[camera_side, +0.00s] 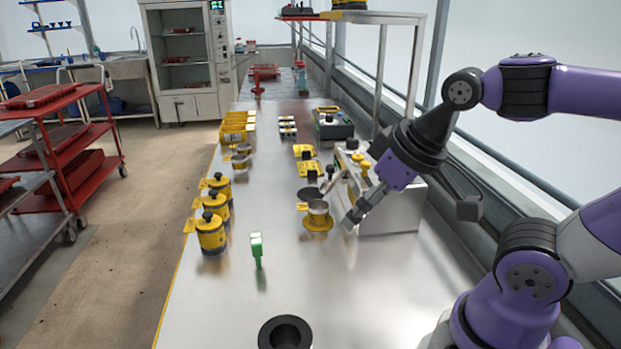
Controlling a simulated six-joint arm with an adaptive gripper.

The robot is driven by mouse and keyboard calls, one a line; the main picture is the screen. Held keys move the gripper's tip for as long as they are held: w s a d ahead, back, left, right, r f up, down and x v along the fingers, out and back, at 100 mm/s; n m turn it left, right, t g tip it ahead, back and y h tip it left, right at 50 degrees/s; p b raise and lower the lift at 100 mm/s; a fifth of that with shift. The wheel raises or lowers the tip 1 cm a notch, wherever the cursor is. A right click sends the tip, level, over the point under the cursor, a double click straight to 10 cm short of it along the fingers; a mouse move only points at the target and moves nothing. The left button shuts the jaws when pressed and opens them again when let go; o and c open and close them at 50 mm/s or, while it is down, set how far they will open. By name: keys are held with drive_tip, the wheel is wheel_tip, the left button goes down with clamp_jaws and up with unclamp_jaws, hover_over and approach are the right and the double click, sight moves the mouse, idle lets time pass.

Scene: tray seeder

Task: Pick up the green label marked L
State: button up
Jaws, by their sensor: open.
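A green label (257,249) stands upright on the steel table, left of the middle, with a pale green top and a narrow stem. Any letter on it is too small to read. My gripper (350,222) is open and empty, pointing down and to the left. It is to the right of the label and clearly apart from it, close to a small metal cup on a yellow base (318,224).
Several yellow canisters with black lids (210,236) line the table's left edge. A black ring-shaped holder (285,334) is at the front. A grey box machine (400,205) stands behind my gripper. The table around the label is clear.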

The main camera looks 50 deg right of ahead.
drive_tip(key=n+g+y, duration=0.3)
drive_tip(key=n, duration=0.7)
approach(257, 239)
drive_tip(key=w+f, duration=0.1)
drive_tip(key=x, duration=0.5)
drive_tip(key=shift+w+f, duration=0.1)
drive_tip(key=shift+f, duration=0.05)
drive_tip(key=x, duration=0.6)
drive_tip(key=shift+s+a, duration=0.1)
drive_tip(key=shift+s, duration=0.25)
drive_tip(key=c, duration=1)
